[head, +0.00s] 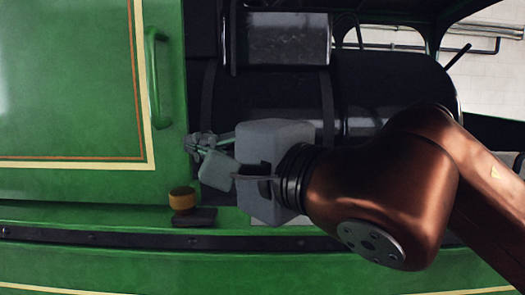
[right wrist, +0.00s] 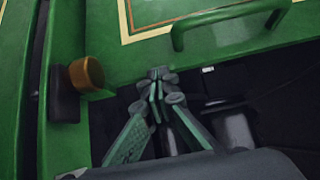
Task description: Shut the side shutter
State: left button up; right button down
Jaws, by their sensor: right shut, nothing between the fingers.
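The side shutter (head: 60,85) is a green panel with cream and orange trim, filling the left of the head view. Its green bar handle (head: 155,78) stands upright near its right edge. To the right of this edge is an opening showing dark machinery. My right gripper (head: 190,143) is shut and empty, its tips at the shutter's right edge, below the handle. In the right wrist view the fingertips (right wrist: 158,74) meet close to the shutter edge, with the handle (right wrist: 230,22) beyond to the right. I cannot tell whether they touch the panel. My left gripper is not in view.
An orange-brown round knob on a dark block (head: 182,199) sits on the green ledge just below the gripper; it also shows in the right wrist view (right wrist: 86,74). A dark boiler (head: 385,85) lies behind my right arm. A dark rail (head: 100,238) runs along the bottom.

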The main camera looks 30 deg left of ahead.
aim_at(162, 143)
jog(key=s+a, duration=0.2)
jog(key=a, duration=0.1)
jog(key=shift+a, duration=0.2)
jog(key=shift+s+a, duration=0.25)
jog(key=shift+a, duration=0.15)
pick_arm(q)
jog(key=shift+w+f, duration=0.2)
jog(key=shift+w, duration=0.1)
